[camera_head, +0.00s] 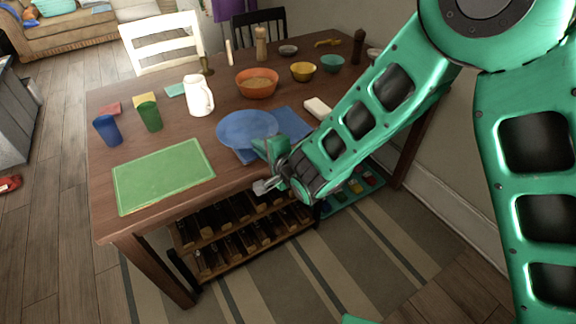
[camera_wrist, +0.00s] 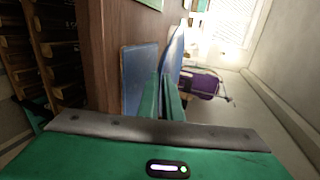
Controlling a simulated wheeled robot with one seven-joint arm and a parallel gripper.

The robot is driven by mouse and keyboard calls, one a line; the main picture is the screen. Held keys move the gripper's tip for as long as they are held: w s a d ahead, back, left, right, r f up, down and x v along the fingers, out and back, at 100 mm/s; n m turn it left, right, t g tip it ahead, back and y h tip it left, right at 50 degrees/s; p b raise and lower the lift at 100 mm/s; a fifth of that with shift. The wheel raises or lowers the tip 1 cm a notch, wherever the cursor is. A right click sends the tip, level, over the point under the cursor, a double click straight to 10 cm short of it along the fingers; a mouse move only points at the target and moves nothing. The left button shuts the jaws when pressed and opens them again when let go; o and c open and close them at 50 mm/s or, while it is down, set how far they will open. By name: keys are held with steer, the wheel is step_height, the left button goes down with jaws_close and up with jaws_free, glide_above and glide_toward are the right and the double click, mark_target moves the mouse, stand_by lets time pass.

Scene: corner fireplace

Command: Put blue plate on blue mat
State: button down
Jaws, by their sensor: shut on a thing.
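The round blue plate (camera_head: 246,128) is gripped at its near edge by my gripper (camera_head: 266,158) at the table's near edge. In the head view it overlaps the left part of the blue mat (camera_head: 293,122); the mat's right part and a near strip show. In the wrist view the plate (camera_wrist: 175,50) is almost edge-on between the closed fingers (camera_wrist: 171,90). The blue mat (camera_wrist: 138,75) lies flat on the table beside it there, with the plate looking raised off it. The fingers hide the plate's gripped edge.
On the wooden table (camera_head: 232,180), a green mat (camera_head: 163,175) lies left of the plate. A white pitcher (camera_head: 198,97) and orange bowl (camera_head: 257,84) stand behind it. A white block (camera_head: 317,108) lies by the mat's right side. A bottle rack (camera_head: 240,235) is below.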

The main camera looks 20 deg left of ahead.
steer(key=w+d+f, duration=0.2)
steer(key=d+f, duration=0.4)
steer(key=f, duration=0.2)
steer(key=shift+d, duration=0.15)
stand_by(0.4)
steer(key=c, duration=1.9)
jaws_free()
steer(key=shift+f, duration=0.1)
steer(key=shift+c, duration=0.2)
steer(key=shift+d, duration=0.1)
steer(key=v, duration=0.7)
steer(key=shift+d, duration=0.15)
steer(key=shift+s, duration=0.15)
